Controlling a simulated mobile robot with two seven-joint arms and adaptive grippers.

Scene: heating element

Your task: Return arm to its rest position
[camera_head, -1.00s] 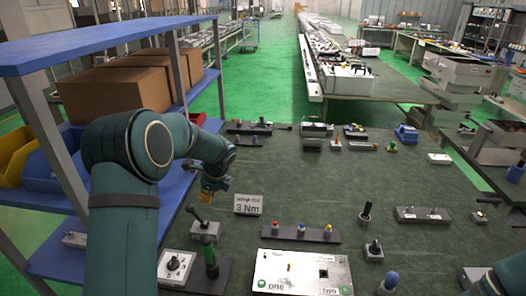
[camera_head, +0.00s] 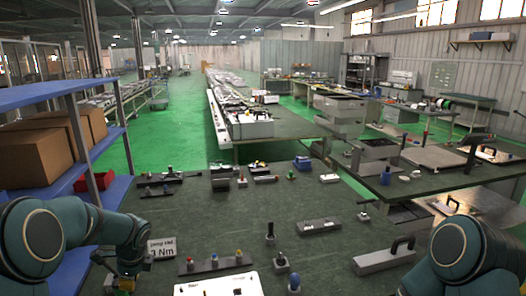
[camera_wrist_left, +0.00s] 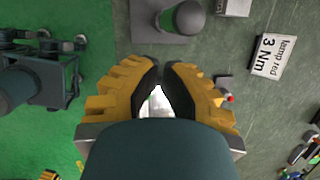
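My left arm (camera_head: 60,235) comes in from the lower left of the head view, bent low beside the blue shelf. My left gripper (camera_head: 125,283) is partly hidden at the table's left edge. In the left wrist view my left gripper (camera_wrist_left: 161,68) has its yellow fingers with black pads drawn together at the tips, with nothing seen held. A grey base with a round post (camera_wrist_left: 183,20) lies past the tips. My right arm (camera_head: 460,255) shows at the lower right; its gripper is out of view.
A blue shelf (camera_head: 112,180) with boxes stands left. Green floor (camera_head: 170,143) is free behind.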

